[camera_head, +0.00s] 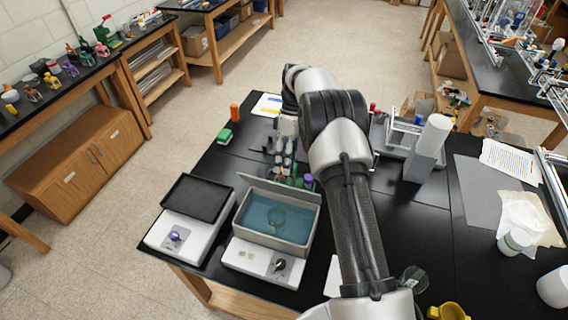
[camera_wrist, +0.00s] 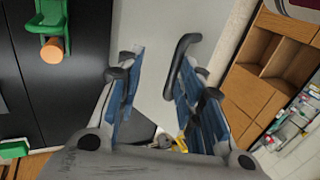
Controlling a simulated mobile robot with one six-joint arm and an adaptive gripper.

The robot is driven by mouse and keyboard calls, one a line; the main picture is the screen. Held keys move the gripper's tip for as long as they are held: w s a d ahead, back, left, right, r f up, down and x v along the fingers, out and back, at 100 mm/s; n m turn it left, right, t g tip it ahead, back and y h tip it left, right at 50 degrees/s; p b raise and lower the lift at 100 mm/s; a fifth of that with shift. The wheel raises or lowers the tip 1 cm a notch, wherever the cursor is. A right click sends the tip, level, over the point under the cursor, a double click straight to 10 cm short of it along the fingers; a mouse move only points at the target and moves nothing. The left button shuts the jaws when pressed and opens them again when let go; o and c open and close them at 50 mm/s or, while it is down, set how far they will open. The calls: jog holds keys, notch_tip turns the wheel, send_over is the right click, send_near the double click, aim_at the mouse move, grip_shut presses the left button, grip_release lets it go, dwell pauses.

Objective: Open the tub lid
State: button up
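The grey tub (camera_head: 309,229) stands on a white hot plate in the head view, with teal contents and a round glass shape inside. Its lid (camera_head: 258,183) appears raised along the tub's back edge, seen nearly edge-on. In the wrist view a pale grey panel (camera_wrist: 155,25), apparently the lid, carries a black loop handle (camera_wrist: 181,62). My gripper (camera_wrist: 160,64) is open, with blue pads apart. The handle lies between the fingertips, nearer the right finger; contact cannot be told. In the head view my gripper (camera_head: 285,155) hangs just behind the tub, partly hidden.
A second hot plate with a black top (camera_head: 197,197) stands left of the tub. A purple-capped bottle (camera_head: 308,181) is close behind the tub. A green box (camera_head: 225,136) and orange cylinder (camera_head: 235,112) lie farther back. A white upright block (camera_head: 429,145) stands right of my arm.

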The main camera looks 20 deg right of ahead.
jog(key=v, duration=0.7)
jog(key=shift+s+a, duration=0.1)
jog(key=shift+s, duration=0.05)
